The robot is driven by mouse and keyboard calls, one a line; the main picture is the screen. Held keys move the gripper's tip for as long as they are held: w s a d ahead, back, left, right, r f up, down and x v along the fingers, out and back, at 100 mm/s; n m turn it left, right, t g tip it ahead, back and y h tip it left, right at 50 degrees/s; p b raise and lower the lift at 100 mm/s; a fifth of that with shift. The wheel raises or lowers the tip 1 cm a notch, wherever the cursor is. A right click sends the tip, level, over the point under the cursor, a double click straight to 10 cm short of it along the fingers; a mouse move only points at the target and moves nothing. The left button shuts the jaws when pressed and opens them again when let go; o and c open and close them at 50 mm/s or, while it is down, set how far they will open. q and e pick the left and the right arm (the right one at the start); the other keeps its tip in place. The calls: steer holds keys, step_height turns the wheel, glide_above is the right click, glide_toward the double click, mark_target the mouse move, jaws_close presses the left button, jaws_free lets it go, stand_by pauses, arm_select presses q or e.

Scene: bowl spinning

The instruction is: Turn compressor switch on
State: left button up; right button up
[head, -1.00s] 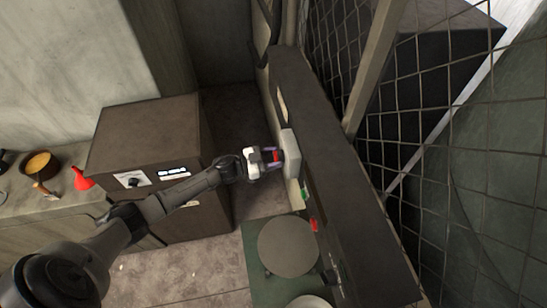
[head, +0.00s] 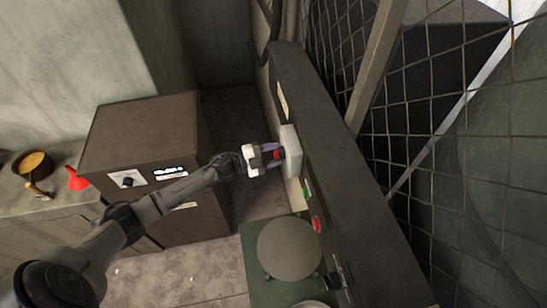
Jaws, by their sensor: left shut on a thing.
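A pale grey switch box (head: 291,150) is fixed to the side of the long dark panel, with a red part (head: 279,154) on its face. I take this to be the compressor switch. My left gripper (head: 272,156) is at the box, with its fingers around the red part and shut on it. The fingers hide much of the red part, so its turned position cannot be told. My right gripper is not in view.
A dark cabinet (head: 140,140) with a dial and a small display stands left of my arm. Green (head: 307,189) and red (head: 316,225) buttons sit lower on the panel, near a round grey disc (head: 289,249). Wire mesh (head: 440,130) closes off the right side.

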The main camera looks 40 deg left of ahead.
arm_select(q)
steer(key=m+h+b, duration=0.1)
steer(key=m+b, duration=0.5)
steer(key=m, duration=0.4)
steer(key=shift+a, duration=0.1)
stand_by(0.3)
steer(key=o, duration=0.9)
steer(key=shift+r, duration=0.1)
steer(key=b+v, duration=0.2)
steer(key=v, duration=1.1)
steer(key=shift+s+a+r+b, duration=0.15)
steer(key=shift+s+a+b, duration=0.1)
steer(key=shift+s+b, duration=0.05)
